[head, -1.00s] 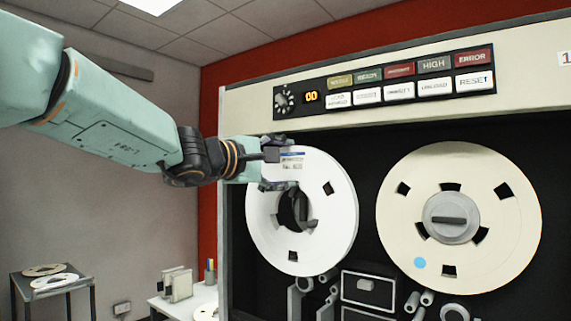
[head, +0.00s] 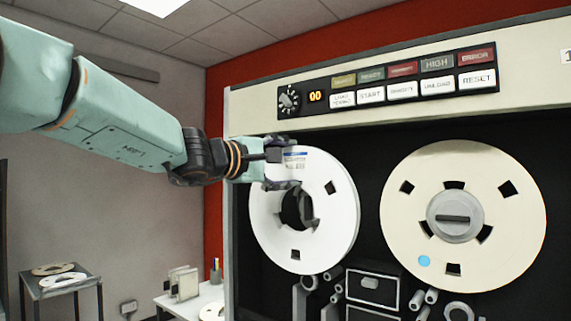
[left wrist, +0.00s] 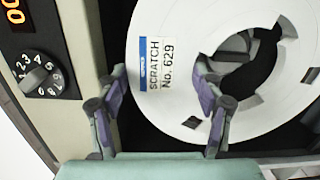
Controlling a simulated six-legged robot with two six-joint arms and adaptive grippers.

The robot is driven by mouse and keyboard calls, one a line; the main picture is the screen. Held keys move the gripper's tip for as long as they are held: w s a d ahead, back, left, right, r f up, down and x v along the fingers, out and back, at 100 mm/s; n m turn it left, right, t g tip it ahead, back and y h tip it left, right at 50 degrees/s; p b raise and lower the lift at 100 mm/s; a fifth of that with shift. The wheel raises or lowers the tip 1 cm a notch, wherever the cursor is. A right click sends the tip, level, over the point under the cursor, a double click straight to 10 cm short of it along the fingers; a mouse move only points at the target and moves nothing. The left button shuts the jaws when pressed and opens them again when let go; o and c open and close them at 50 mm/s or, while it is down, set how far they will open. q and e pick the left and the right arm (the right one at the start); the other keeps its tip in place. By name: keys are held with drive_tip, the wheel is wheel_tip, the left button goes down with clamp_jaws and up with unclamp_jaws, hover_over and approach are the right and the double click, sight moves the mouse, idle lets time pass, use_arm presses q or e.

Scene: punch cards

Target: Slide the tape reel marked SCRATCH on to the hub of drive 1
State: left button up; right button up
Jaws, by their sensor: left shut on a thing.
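The white SCRATCH reel (head: 334,222) stands upright in front of the left side of the tape drive (head: 250,118). Its label reads "SCRATCH No. 629" in the left wrist view (left wrist: 153,75). My left gripper (head: 277,170) is shut on the reel's upper left rim, one finger outside the edge and one inside by the label; both fingers also show in the left wrist view (left wrist: 160,95). Through the reel's centre hole I see part of a grey hub (left wrist: 232,48). I cannot tell whether the reel is around the hub or just in front of it. My right gripper is out of view.
A cream reel (head: 405,225) is mounted on the drive's right hub (head: 455,217). Rollers and a small drawer (head: 375,288) sit below. The control panel (head: 385,82) is above. A side table (head: 62,285) with reels and a white desk (head: 172,303) stand at the left.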

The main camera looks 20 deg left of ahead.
use_arm(q)
drive_tip(key=shift+w, duration=0.7)
drive_tip(key=shift+w+d+r, duration=0.15)
drive_tip(key=shift+d, duration=0.1)
drive_tip(key=shift+w, duration=0.55)
drive_tip(key=shift+w+d, duration=0.25)
drive_tip(key=shift+w, duration=0.05)
drive_tip(key=shift+w+d, duration=0.1)
drive_tip(key=shift+w+p, duration=0.15)
drive_tip(key=shift+p, duration=0.15)
drive_tip(key=shift+w+d, duration=0.1)
drive_tip(key=shift+w, duration=0.35)
drive_tip(key=shift+d, duration=0.15)
drive_tip(key=shift+w, duration=0.1)
